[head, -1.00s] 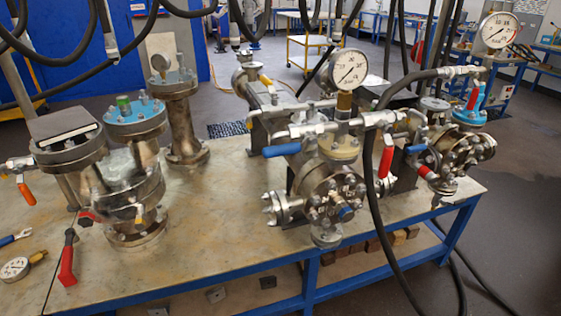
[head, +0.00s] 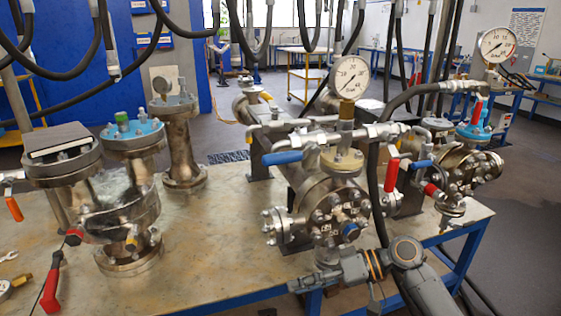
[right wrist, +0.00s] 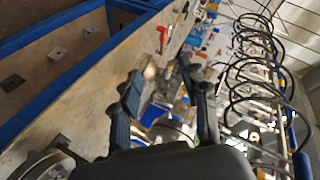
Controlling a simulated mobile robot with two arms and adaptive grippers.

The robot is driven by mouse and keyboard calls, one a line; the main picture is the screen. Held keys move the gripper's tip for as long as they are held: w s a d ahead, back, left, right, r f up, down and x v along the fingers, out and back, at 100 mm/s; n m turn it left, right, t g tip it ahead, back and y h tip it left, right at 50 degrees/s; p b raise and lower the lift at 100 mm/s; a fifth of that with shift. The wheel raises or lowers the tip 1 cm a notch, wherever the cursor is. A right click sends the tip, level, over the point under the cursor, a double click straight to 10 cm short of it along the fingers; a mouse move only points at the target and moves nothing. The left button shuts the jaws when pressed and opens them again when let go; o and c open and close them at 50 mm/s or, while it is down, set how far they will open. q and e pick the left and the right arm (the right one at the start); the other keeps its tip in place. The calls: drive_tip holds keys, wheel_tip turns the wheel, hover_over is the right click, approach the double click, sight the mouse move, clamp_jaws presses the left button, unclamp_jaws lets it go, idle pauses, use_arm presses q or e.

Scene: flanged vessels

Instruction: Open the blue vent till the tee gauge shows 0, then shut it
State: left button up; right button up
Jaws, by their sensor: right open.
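A blue lever handle (head: 283,157) sits on the left end of the valve line across the middle flanged vessel (head: 335,200). A round white dial gauge (head: 350,76) stands above a brass fitting on this vessel. Its dark needle shows, but the figure it marks is too small to read. A red lever (head: 391,176) hangs at the right of the line, and a second blue lever (head: 419,163) lies farther right. My right gripper (head: 297,285) is low in front of the middle vessel, apart from the levers. Its fingers are spread and empty in the right wrist view (right wrist: 162,76). My left gripper is out of view.
A second dial gauge (head: 497,45) stands over the right vessel. Black hoses hang around the vessels. Several flanged vessels, including a blue-topped one (head: 133,135), stand at left. A red-handled tool (head: 52,285) lies at the bench's front left. Bare bench (head: 215,240) lies between.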

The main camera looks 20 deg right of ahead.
drive_tip(key=w+d+r+t+y, duration=0.1)
drive_tip(key=w+d+r+y, duration=0.15)
drive_tip(key=r, duration=0.35)
drive_tip(key=w+d+r+y, duration=0.1)
drive_tip(key=w+d+r, duration=0.15)
drive_tip(key=r, duration=0.35)
drive_tip(key=t+y, duration=0.1)
drive_tip(key=y, duration=0.2)
approach(285, 159)
drive_tip(key=p+x, duration=0.1)
drive_tip(key=x, duration=0.2)
drive_tip(key=p+x, duration=0.1)
drive_tip(key=x, duration=0.2)
drive_tip(key=p+x, duration=0.2)
drive_tip(key=x, duration=0.2)
drive_tip(key=shift+w+d+f, duration=0.15)
drive_tip(key=shift+w, duration=0.25)
drive_tip(key=shift+w+a, duration=0.15)
drive_tip(key=shift+a, duration=0.3)
clamp_jaws()
